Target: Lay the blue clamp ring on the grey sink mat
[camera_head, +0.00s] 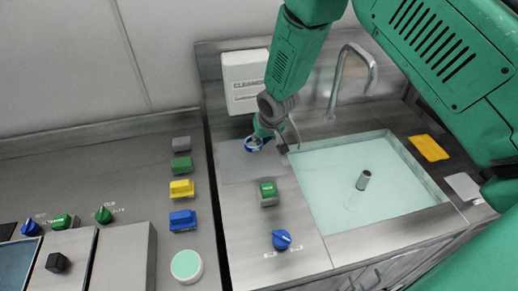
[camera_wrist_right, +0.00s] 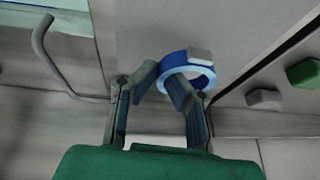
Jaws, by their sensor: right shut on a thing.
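The blue clamp ring (camera_head: 253,146) is at the tip of my right gripper (camera_head: 266,138), over the back of the counter left of the sink. In the right wrist view the blue ring (camera_wrist_right: 203,75) with its light grey block sits at the fingertips of my right gripper (camera_wrist_right: 160,82), which is shut on it. The grey sink mat (camera_head: 238,168) lies flat on the counter below the ring. I cannot tell whether the ring touches the mat. My left gripper is not in view.
The water-filled sink (camera_head: 400,190) with a short pipe standing in it is to the right, the tap (camera_head: 340,75) behind. A white cleaner box (camera_head: 245,80) hangs on the back wall. A green switch (camera_head: 268,192) and blue knob (camera_head: 281,239) stand in front of the mat.

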